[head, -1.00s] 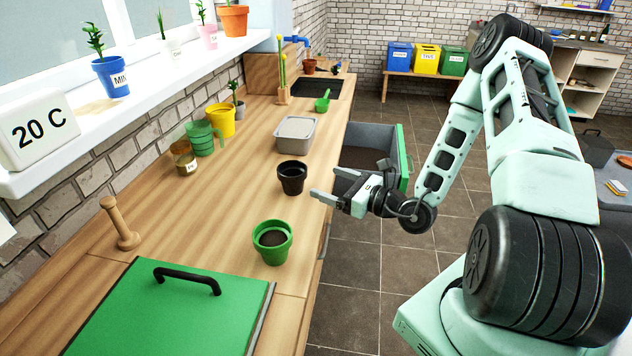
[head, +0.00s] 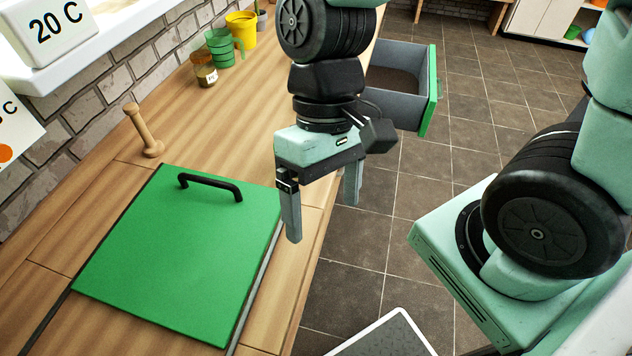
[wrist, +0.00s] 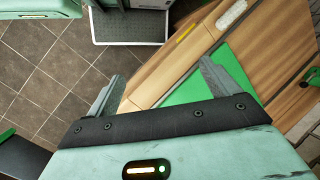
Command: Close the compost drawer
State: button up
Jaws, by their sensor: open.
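The compost drawer (head: 398,112) stands pulled out from the counter in the head view. It has grey sides, a green front panel (head: 432,92) and dark contents. My arm hides part of its near left side. My gripper (head: 322,220) is open and empty, with its fingers pointing down around the counter's front edge, nearer to the camera than the drawer and apart from it. In the wrist view the open fingers (wrist: 160,70) have nothing between them but counter front and floor behind. A green edge at the lower left there may be the drawer front.
A green lid (head: 180,255) with a black handle lies on the wooden counter (head: 110,205). A wooden pestle-like peg (head: 142,132), a jar (head: 204,70) and green and yellow pots stand behind. A grey step (head: 388,335) is on the floor. Tiled floor beside the drawer is clear.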

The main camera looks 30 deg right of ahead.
aim_at(401, 79)
jog(key=l+z, duration=0.15)
jog(key=l, duration=0.5)
jog(key=i+l+z, duration=0.2)
jog(key=l, duration=0.5)
jog(key=l+z, duration=0.15)
jog(key=l, duration=0.5)
